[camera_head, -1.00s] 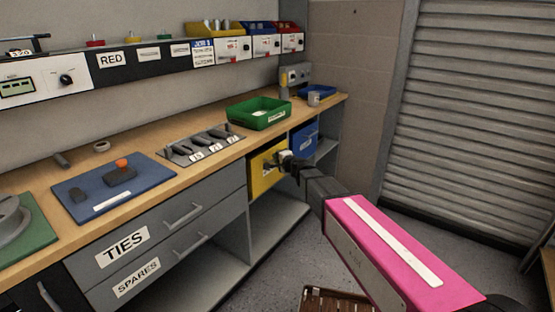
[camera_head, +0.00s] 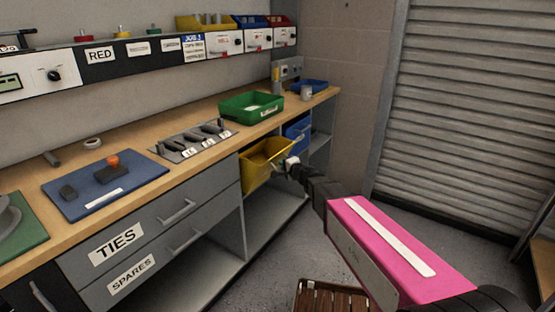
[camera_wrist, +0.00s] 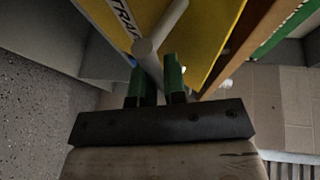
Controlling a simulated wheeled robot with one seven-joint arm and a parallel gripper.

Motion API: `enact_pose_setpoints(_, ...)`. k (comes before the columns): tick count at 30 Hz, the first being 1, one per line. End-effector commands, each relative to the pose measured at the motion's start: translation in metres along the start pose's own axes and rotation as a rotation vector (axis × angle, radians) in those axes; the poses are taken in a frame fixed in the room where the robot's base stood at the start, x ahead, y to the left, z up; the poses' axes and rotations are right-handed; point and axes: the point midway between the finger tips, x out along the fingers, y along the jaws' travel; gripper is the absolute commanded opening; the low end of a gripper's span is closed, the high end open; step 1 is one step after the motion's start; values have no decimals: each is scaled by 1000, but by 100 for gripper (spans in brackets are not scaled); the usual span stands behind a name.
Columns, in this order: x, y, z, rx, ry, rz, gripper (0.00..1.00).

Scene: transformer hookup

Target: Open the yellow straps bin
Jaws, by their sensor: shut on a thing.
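The yellow straps bin (camera_head: 258,172) sits under the worktop, right of the grey drawers. It is tilted out at the top, and its inside shows in the head view. In the wrist view the yellow front (camera_wrist: 205,40) fills the upper middle, with part of a label at its left. My gripper (camera_head: 291,164) is at the bin's front right edge. In the wrist view its green fingertips (camera_wrist: 158,82) are shut on the bin's grey bar handle (camera_wrist: 150,55). The handle's far end is partly hidden in the head view.
A blue bin (camera_head: 298,130) is just behind the yellow one. A green tray (camera_head: 250,107) stands on the worktop above. Grey drawers (camera_head: 175,215) are to the left, an open shelf (camera_head: 270,222) is below, and a wooden slatted thing (camera_head: 330,298) is on the floor.

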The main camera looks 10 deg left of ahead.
Motion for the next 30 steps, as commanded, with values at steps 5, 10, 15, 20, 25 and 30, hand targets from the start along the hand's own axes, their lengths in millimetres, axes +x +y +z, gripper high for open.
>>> enact_pose_setpoints(5, -12, 20, -5, 1, 0, 2, 0)
enact_pose_setpoints(10, -18, 32, -7, 0, 0, 1, 0)
enact_pose_setpoints(15, -21, 41, -8, 0, -1, 1, 0)
enact_pose_setpoints(20, -22, 44, -9, -1, -1, 0, 0)
enact_pose_setpoints(25, -22, 45, -9, -1, -1, 0, 0)
enact_pose_setpoints(30, -22, 44, -9, -1, -1, 0, 0)
